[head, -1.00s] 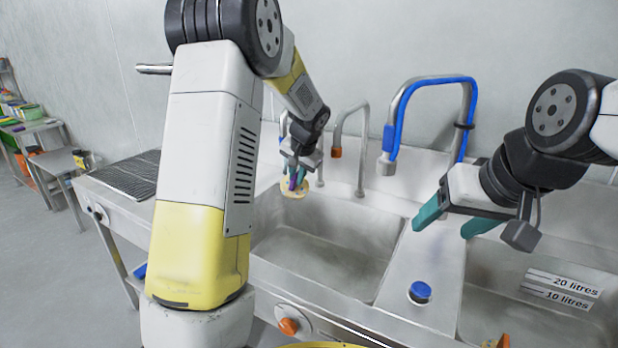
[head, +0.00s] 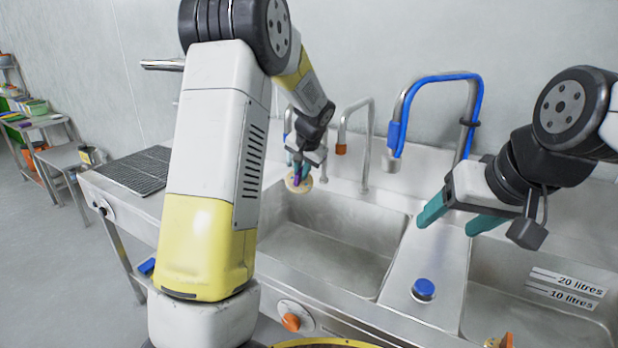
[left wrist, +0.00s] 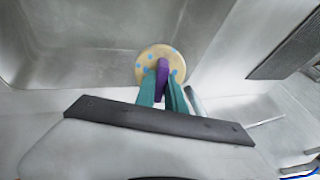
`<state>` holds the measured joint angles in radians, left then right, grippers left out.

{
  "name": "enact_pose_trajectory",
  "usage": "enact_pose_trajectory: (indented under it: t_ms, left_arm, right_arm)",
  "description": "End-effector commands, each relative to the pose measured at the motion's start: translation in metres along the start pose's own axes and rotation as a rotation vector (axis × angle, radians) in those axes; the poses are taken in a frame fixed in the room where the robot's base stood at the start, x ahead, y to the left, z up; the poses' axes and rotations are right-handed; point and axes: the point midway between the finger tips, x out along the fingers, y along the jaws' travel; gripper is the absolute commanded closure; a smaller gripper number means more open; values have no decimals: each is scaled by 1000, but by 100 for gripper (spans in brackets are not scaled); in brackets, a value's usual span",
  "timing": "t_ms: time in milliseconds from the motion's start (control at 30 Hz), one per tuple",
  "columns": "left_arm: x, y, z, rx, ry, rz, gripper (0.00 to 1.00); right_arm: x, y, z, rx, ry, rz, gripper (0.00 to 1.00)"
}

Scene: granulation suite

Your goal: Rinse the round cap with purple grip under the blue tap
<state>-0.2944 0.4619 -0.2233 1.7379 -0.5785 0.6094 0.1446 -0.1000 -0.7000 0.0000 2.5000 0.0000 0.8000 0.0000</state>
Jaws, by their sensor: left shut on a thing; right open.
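The round cap (left wrist: 150,56) is cream with light blue spots and has a purple grip (left wrist: 162,78). My left gripper (left wrist: 168,90) is shut on the purple grip. In the head view the cap (head: 299,185) hangs at the back left of the left sink basin, with my left gripper (head: 299,172) above it. The blue tap (head: 395,135) arches over the back edge to the right, apart from the cap. My right gripper (head: 452,218) is open and empty over the divider between the basins. No water stream shows.
A tap with an orange tip (head: 341,149) stands between the cap and the blue tap. A blue knob (head: 424,289) sits on the divider (head: 400,300). The right basin has litre marks (head: 565,289). A ribbed drainboard (head: 140,170) lies left. The left basin (head: 325,245) looks empty.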

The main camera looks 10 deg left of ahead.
Motion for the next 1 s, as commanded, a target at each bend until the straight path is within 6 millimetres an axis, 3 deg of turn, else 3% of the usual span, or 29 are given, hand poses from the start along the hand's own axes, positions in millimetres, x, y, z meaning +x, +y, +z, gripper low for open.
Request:
enact_pose_trajectory:
  t_ms: [400,1000]
  left_arm:
    - [0,5,-6,0,1,0,100]
    - [0,-3,3,0,2,0,100]
  right_arm:
    - [0,0,0,0,0,0,33]
    - [0,0,0,0,0,0,33]
